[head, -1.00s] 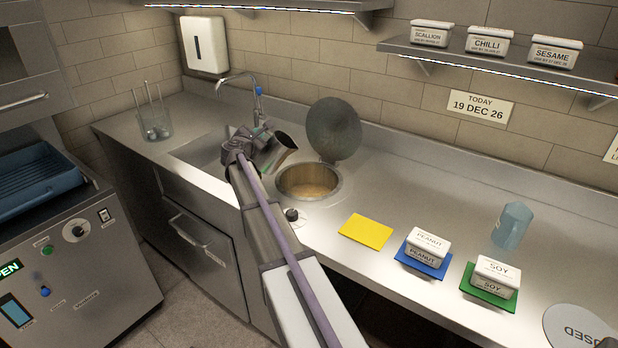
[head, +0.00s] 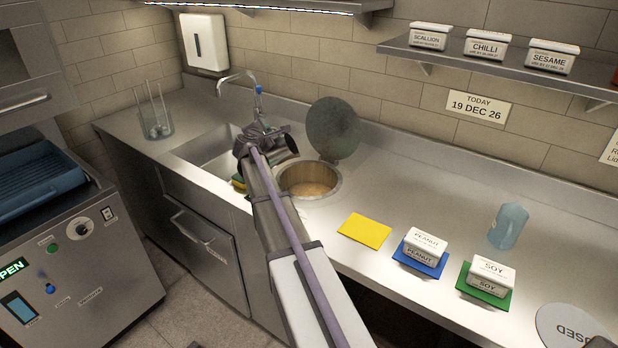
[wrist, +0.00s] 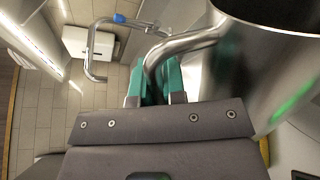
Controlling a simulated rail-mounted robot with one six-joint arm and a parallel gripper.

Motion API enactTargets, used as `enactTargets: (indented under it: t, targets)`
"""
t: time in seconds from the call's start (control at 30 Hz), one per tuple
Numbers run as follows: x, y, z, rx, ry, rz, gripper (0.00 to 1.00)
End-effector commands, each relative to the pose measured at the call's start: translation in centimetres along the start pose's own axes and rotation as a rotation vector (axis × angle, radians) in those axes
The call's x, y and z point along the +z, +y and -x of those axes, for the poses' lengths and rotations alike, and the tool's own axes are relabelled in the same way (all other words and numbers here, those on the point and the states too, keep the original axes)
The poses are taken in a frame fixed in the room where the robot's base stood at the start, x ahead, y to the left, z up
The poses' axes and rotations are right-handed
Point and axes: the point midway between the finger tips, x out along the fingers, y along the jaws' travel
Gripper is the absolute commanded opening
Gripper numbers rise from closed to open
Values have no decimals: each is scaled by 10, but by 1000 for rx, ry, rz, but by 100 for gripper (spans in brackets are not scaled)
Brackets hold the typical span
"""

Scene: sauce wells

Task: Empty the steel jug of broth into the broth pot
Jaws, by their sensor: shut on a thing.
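The steel jug (wrist: 265,65) fills the upper right of the wrist view. My gripper (wrist: 155,85) has its green fingers closed around the jug's handle. In the head view my gripper (head: 266,133) is above the counter between the sink and the broth pot. There the jug is mostly hidden behind my arm, and I cannot tell its tilt or what is in it. The broth pot (head: 309,171) is a round well set into the counter, just right of my gripper, with tan broth low inside. Its round lid (head: 333,128) stands open behind it.
The sink (head: 210,152) with a tap (head: 258,98) lies left of the pot, a sponge (head: 238,182) at its front edge. A yellow mat (head: 364,230), peanut tub (head: 425,246), soy tub (head: 490,276) and blue jug (head: 508,226) stand to the right.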

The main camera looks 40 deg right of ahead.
Motion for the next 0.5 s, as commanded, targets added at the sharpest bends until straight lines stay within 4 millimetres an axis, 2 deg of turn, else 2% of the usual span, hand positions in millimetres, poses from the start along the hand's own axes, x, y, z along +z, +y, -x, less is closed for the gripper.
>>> enactTargets:
  t: [0.5]
  targets:
    - [13,4,1,-1,21,-92,0]
